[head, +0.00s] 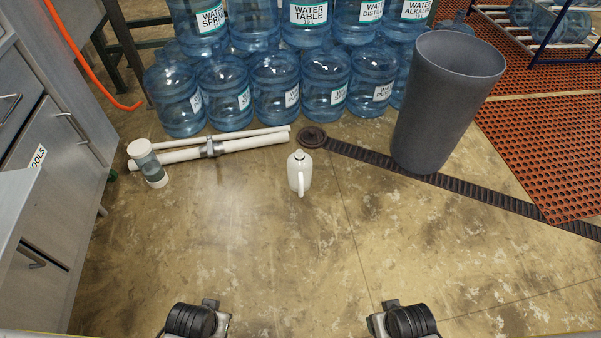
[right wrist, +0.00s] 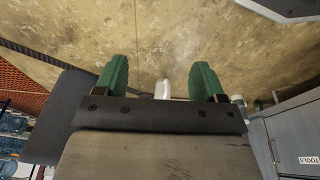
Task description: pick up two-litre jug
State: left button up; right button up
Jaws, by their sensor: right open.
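In the right wrist view, which is upside down, part of the jug (right wrist: 162,88) shows between the fingers; the rest is hidden behind the gripper body. My right gripper (right wrist: 159,82) has two green fingers spread apart, with nothing between them. It is away from the jug, not touching it. In the head view only dark parts of my two arms show at the bottom edge; my left gripper's fingers are not seen.
Stacked blue water bottles (head: 276,88) stand behind. A grey bin (head: 445,100) stands at right by a dark floor strip (head: 480,198). A grey cabinet (head: 45,180) is at left. Floor in front is clear.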

aim_at(299, 163)
jog(key=i+j, duration=0.1)
jog(key=i, duration=0.35)
jog(key=i+j+z, duration=0.15)
jog(key=i, duration=0.3)
